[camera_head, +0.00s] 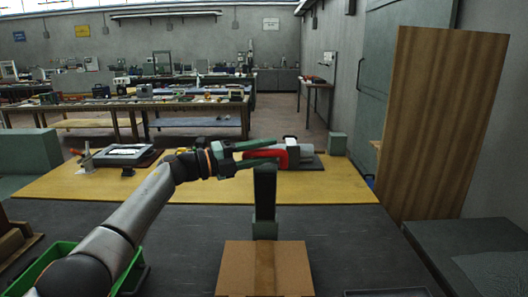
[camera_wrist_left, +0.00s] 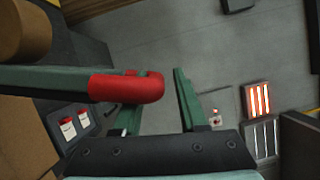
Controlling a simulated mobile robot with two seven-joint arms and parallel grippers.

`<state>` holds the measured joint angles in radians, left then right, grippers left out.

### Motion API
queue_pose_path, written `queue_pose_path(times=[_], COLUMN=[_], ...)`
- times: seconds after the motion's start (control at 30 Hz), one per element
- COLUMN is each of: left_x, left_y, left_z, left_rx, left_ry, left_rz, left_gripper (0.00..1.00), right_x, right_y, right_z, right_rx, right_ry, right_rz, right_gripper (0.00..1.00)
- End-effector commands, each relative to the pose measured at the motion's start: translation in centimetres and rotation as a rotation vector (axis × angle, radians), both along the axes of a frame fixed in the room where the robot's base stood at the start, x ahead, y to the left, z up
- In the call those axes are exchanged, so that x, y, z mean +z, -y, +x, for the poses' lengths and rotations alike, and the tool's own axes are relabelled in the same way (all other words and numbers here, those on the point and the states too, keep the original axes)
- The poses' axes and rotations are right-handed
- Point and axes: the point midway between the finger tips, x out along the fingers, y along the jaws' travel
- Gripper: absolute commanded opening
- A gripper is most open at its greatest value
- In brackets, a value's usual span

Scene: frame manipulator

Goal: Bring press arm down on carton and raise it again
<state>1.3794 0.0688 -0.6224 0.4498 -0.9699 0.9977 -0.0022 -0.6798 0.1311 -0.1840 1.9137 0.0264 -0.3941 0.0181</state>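My left gripper (camera_head: 279,152) comes in from the left above and behind the carton, with its green fingers spread. A red grip (camera_head: 280,157) shows at its fingertips. In the left wrist view, the green press arm (camera_wrist_left: 50,80) ends in a red grip (camera_wrist_left: 128,88). It crosses one finger of the open gripper (camera_wrist_left: 155,75), with a gap to the other finger. I cannot tell whether they touch. My right gripper is not in view.
A yellow worktop (camera_head: 330,188) lies beyond the dark table, with a grey machine (camera_head: 308,162) and a flat device (camera_head: 123,155) on it. A green crate (camera_head: 62,265) is at the lower left. A tall wooden panel (camera_head: 440,125) stands at the right.

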Motion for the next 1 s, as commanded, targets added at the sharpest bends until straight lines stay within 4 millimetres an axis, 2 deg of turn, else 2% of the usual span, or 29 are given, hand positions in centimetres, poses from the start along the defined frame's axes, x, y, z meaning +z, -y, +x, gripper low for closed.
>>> queue_pose_path(times=[0.17,0.47,0.8,1.0], left_x=[0.3,-0.1,-0.5,-0.5], left_y=[-0.7,-3.2,-9.0,-11.2], left_z=[0.4,-0.6,-3.3,-4.6], left_rx=[0.021,0.023,0.019,0.007], left_ry=[0.006,0.006,0.006,0.006], left_rz=[-0.005,-0.002,-0.003,-0.003], left_gripper=[0.40,0.40,0.40,0.40], right_x=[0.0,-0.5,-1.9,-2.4], right_y=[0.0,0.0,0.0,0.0], right_z=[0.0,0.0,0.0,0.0], right_rx=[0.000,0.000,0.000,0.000], right_ry=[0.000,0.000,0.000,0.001], right_rz=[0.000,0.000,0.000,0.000], right_gripper=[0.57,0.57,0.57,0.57])
